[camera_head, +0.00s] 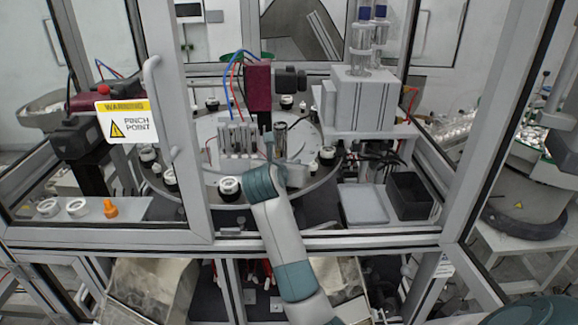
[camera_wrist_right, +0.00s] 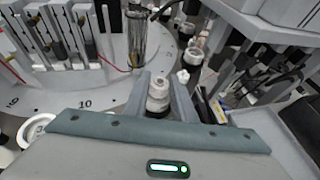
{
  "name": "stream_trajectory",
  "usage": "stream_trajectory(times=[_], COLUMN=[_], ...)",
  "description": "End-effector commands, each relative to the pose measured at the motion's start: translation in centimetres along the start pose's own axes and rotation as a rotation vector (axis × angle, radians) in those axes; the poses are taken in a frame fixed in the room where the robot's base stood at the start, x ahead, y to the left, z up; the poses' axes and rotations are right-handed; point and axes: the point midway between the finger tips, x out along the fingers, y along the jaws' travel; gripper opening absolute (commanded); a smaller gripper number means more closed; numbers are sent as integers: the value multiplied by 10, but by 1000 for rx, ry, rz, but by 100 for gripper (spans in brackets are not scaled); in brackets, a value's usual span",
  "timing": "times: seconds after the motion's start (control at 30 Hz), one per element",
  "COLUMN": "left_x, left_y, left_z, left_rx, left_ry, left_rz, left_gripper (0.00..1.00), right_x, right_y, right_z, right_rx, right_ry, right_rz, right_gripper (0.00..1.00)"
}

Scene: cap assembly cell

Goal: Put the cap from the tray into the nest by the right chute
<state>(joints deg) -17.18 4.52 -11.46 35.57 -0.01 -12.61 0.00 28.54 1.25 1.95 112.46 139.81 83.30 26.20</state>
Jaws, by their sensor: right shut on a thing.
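My right gripper (camera_wrist_right: 160,88) is shut on a small white cap (camera_wrist_right: 157,95), which shows between its two grey fingers in the wrist view. In the head view the right gripper (camera_head: 275,150) is over the front right part of the round turntable (camera_head: 205,130), mostly hidden behind my own wrist; the cap cannot be made out there. Black nests with white rings stand around the turntable rim; one (camera_head: 327,153) is just right of the gripper. Which nest belongs to the right chute is unclear. My left gripper is not in view.
A grey shelf (camera_head: 130,206) at front left carries two white rings (camera_head: 77,207) and an orange piece (camera_head: 110,208). A metal cylinder (camera_wrist_right: 137,40) stands close by the gripper. A black bin (camera_head: 410,196) and grey plate (camera_head: 363,205) are at right. Frame posts (camera_head: 172,110) enclose the cell.

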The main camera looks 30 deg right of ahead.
Motion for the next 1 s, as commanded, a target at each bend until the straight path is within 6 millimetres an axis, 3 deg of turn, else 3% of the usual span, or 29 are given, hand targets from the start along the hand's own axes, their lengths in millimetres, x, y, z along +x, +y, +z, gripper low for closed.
stream_trajectory(times=[0.67, 0.7, 0.77, 1.0], left_x=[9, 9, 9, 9], left_y=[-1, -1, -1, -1], left_z=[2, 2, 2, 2], left_rx=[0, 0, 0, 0], left_ry=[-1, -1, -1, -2], left_rz=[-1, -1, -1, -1], left_gripper=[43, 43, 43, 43], right_x=[5, 5, 5, 4], right_y=[0, 0, 0, 0], right_z=[-11, -11, -11, -11], right_rx=[0, 0, 0, 0], right_ry=[0, 0, 0, 0], right_rz=[-1, 0, 0, 0], right_gripper=[15, 29, 43, 43])
